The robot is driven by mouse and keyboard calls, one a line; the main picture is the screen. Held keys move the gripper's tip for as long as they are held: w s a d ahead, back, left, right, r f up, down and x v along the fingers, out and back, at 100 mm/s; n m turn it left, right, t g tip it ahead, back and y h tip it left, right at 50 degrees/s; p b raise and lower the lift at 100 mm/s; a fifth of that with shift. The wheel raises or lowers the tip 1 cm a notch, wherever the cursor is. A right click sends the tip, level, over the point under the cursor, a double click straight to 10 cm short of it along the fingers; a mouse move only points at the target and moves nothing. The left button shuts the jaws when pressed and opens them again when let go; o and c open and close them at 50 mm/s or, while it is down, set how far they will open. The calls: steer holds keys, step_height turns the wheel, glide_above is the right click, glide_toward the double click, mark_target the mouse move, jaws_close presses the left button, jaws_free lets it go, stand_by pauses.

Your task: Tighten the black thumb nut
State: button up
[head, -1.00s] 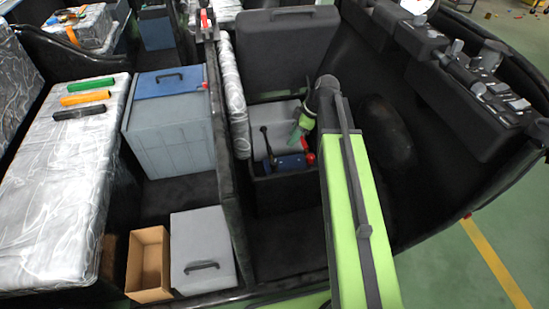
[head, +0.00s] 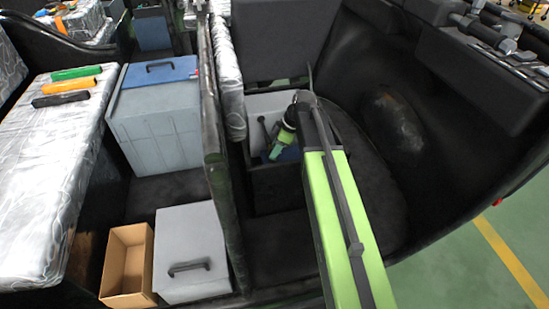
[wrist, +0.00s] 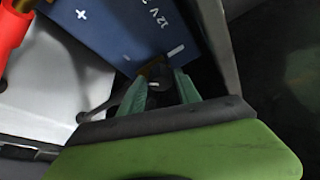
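The blue 12 V battery (wrist: 125,28) fills the upper part of the wrist view. In the head view the battery (head: 290,154) is mostly hidden behind my arm. My gripper (wrist: 162,75) has two green fingers set apart, one on each side of a small dark fitting (wrist: 156,84) at the battery's near edge. This fitting appears to be the black thumb nut, partly hidden between the fingers; contact with it cannot be made out. A dark cable end (wrist: 100,108) runs in from the left. In the head view my gripper (head: 276,150) points down at the battery.
A red terminal part (wrist: 12,32) stands near the plus mark. A black lever (head: 264,128) rises beside the battery. The compartment's dark wall (head: 214,150) is left of my gripper. A blue-lidded grey box (head: 155,125), a grey case (head: 190,250) and an open carton (head: 125,262) stand further left.

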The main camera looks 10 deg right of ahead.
steer(key=shift+a+f, duration=0.15)
steer(key=shift+c, duration=0.2)
jaws_close()
